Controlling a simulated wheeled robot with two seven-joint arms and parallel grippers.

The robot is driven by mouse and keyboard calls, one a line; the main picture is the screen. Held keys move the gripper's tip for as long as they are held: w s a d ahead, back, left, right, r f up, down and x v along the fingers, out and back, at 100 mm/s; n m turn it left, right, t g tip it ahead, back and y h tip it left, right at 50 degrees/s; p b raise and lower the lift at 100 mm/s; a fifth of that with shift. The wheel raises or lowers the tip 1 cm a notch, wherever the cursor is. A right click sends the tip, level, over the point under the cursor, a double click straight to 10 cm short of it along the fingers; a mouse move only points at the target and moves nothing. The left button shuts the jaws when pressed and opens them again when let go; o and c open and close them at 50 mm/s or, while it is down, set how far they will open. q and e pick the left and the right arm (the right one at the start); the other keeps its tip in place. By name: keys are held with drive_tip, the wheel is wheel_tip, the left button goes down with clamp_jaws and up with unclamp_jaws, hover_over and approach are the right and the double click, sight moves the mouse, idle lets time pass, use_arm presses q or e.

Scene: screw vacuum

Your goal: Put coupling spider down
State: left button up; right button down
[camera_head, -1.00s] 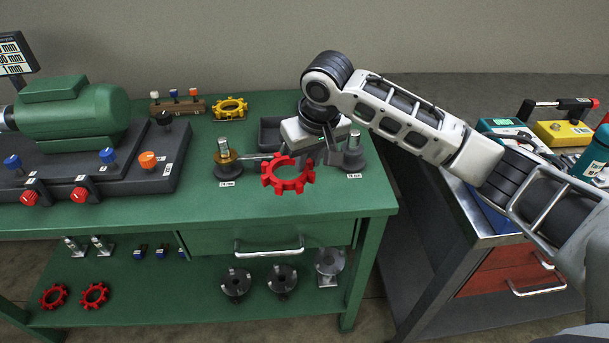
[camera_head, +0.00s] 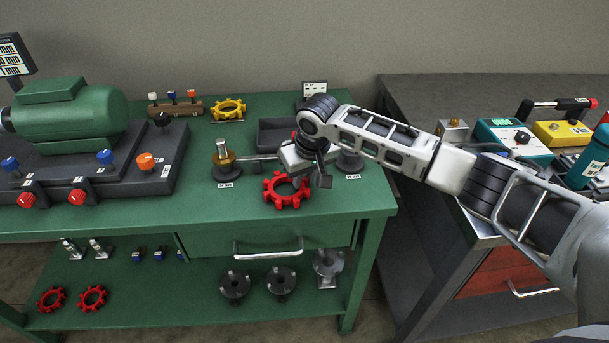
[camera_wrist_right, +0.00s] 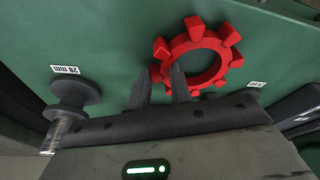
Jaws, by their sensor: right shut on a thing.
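The red coupling spider (camera_head: 286,202) is a toothed ring near the front right of the green table, between two metal hubs. In the head view it appears flat, at or very near the tabletop; exact contact is hard to tell. My right gripper (camera_head: 310,177) is at the spider's right side, coming in from the right. The right wrist view shows the spider (camera_wrist_right: 193,38) with one tooth between the two dark fingers of the right gripper (camera_wrist_right: 160,84), shut on it. My left gripper is not in view.
A dark tray (camera_head: 275,128) and a yellow spider (camera_head: 229,104) are farther back. The green motor (camera_head: 70,112) fills the left. Front tabletop left of the spider is clear.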

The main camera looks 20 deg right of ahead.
drive_tip(key=c, duration=1.3)
unclamp_jaws()
drive_tip(key=shift+f, duration=0.1)
drive_tip(key=shift+o, duration=0.2)
drive_tip(key=v, duration=1.2)
drive_tip(key=shift+p, duration=0.35)
